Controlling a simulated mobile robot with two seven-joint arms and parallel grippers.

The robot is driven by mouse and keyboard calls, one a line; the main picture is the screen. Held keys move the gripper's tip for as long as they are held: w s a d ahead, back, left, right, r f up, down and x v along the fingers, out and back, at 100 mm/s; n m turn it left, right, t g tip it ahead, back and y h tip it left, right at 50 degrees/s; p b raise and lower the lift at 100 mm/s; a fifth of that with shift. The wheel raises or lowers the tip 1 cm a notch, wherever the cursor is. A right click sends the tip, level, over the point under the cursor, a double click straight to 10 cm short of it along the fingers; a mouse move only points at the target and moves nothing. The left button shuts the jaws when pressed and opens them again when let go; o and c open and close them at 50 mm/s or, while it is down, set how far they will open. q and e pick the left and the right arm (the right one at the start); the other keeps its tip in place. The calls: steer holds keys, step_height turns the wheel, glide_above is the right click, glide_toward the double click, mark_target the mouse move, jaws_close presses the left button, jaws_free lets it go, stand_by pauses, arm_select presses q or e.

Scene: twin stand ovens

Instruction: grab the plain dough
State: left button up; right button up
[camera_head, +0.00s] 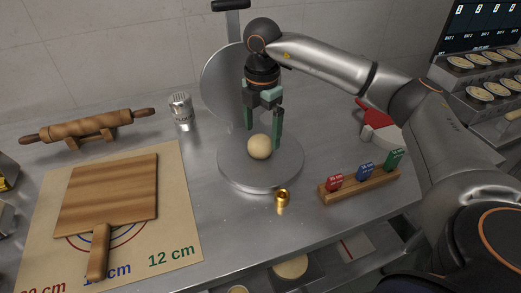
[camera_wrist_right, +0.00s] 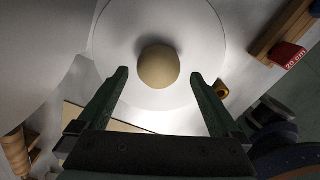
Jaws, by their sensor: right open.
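The plain dough (camera_head: 259,146) is a smooth, pale tan ball on a round grey metal plate (camera_head: 240,178) of the press. In the right wrist view the dough (camera_wrist_right: 159,67) sits just beyond the fingertips, roughly centred between them. My right gripper (camera_head: 264,140) comes down from above, its green fingers spread close around or above the ball. In the right wrist view the gripper (camera_wrist_right: 160,78) is open and empty. I cannot tell whether a finger touches the dough. My left gripper is not in view.
The raised round press lid (camera_head: 220,85) stands behind the ball. A small brass piece (camera_head: 282,197) lies by the plate's front edge. A wooden rack (camera_head: 360,186) with coloured tags is to the right. A wooden board (camera_head: 108,193), rolling pin (camera_head: 88,126) and shaker (camera_head: 181,110) are left.

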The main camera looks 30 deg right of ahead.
mark_target(260, 138)
step_height(260, 138, down, 4)
steer(key=shift+a, duration=0.15)
steer(key=c, duration=0.8)
